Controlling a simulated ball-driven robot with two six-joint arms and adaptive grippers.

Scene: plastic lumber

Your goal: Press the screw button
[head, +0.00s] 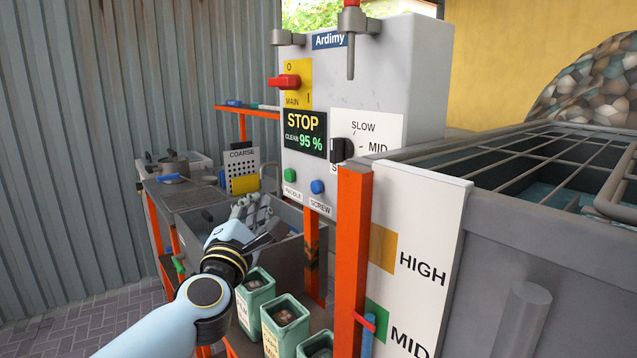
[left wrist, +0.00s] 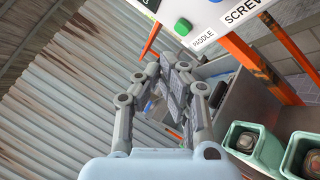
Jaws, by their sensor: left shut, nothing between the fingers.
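The blue screw button (head: 317,187) is on the front of the grey control box (head: 425,80), above the SCREW label (head: 320,206). The green paddle button (head: 290,175) is to its left, and it also shows in the left wrist view (left wrist: 183,27). My left gripper (head: 258,204) is shut and empty, below and left of the buttons and apart from them. In the left wrist view its fingers (left wrist: 178,72) point up toward the panel's lower edge. There the screw button is mostly cut off by the top edge. My right gripper is not in view.
An orange post (head: 349,260) and a white HIGH/MID board (head: 425,230) stand right of the buttons. Several green containers (head: 254,300) stand below my gripper. A grey bin (head: 285,265) is behind it. The display (head: 305,133) reads STOP and CLEAR 95 %.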

